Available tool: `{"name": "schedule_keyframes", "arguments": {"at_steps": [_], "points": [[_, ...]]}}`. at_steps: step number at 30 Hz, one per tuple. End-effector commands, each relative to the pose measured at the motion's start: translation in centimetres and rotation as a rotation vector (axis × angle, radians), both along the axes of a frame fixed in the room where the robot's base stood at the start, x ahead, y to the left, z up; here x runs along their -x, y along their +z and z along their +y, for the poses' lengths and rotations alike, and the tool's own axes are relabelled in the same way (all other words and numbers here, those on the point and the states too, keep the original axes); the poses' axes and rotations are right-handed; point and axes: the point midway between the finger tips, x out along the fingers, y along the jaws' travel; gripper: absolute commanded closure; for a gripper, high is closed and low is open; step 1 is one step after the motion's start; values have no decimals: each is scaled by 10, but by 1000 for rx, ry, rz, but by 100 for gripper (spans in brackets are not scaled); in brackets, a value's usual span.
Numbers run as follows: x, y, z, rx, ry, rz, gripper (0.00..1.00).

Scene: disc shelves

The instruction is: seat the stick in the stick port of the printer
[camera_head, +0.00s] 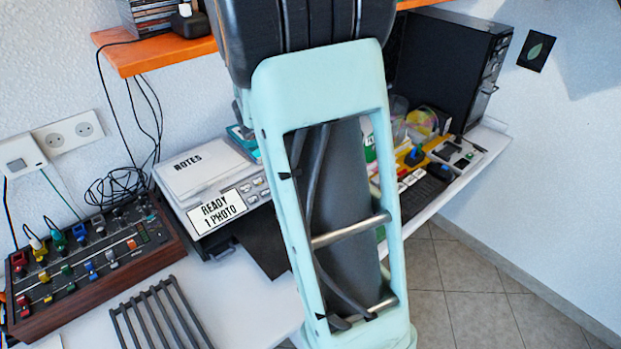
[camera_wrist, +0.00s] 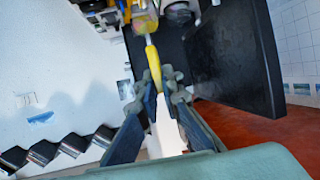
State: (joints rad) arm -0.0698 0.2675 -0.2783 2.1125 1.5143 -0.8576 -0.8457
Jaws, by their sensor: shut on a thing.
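The printer (camera_head: 248,190) stands left of my arm in the head view, with a "NOTES" sheet on its lid and a "READY 1 PHOTO" display. I cannot make out its stick port in either view. In the wrist view, my gripper (camera_wrist: 160,95) is shut on a slim yellow piece that looks like the stick (camera_wrist: 153,65). It points away from the gripper, with a pale far end near other yellow items. I cannot tell whether that end touches anything. My arm hides the gripper and stick in the head view.
A mixer panel (camera_head: 90,255) and a dark rack (camera_head: 160,318) lie at the left. A black computer tower (camera_head: 447,65) and cluttered small items (camera_head: 425,150) are at the right. An orange shelf (camera_head: 155,52) hangs above. A dark slab (camera_wrist: 235,55) is close right of the gripper.

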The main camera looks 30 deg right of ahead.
Motion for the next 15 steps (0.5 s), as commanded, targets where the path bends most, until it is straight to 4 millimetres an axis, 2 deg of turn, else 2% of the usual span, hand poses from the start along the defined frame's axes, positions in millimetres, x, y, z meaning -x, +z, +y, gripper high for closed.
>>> {"name": "schedule_keyframes", "arguments": {"at_steps": [1, 4, 7, 11, 15], "points": [[13, -19, -8, 1, -65, 2, 100], [33, -32, -15, 1, -157, 1, 100], [41, -39, -17, 1, -204, 1, 100], [31, -47, -14, 1, -219, 1, 100], [3, -59, -7, 0, -219, 0, 100]]}}
